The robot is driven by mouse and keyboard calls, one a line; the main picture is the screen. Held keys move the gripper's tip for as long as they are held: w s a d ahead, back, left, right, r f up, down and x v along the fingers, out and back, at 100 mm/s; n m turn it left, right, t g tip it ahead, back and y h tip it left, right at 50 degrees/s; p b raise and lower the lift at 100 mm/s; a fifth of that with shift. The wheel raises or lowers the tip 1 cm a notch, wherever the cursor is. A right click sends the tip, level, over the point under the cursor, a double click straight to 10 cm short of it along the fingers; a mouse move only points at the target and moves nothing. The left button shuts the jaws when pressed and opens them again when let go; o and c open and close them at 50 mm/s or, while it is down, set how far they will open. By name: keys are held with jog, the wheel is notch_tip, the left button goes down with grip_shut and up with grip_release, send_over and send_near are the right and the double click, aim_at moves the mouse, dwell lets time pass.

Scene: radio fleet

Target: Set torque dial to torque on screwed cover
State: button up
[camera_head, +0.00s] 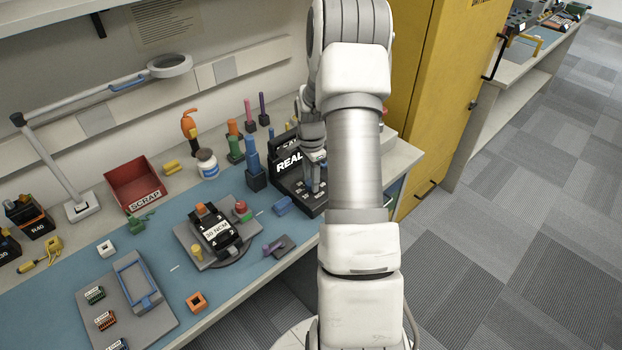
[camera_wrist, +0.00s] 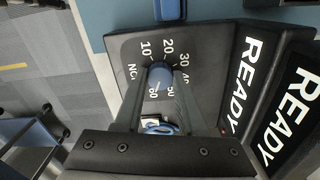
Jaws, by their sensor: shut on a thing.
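The torque dial (camera_wrist: 160,71) is a round blue knob on a dark tester panel (camera_wrist: 128,50). White numbers from 10 to 60 ring the knob. Its pointer mark is hard to make out. My gripper (camera_wrist: 160,80) is shut on the dial, one finger on each side. In the head view the black tester (camera_head: 285,180) stands at the right end of the bench, and my arm hides part of it and its screen lettering. A dark cover (camera_head: 215,232) with a white label, apparently "50 NCM", sits on a grey fixture at the middle of the bench.
A red SCRAP bin (camera_head: 135,184) and a lamp (camera_head: 70,175) stand further left. A grey tray (camera_head: 150,325) lies at the front left.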

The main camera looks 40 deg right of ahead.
grip_shut()
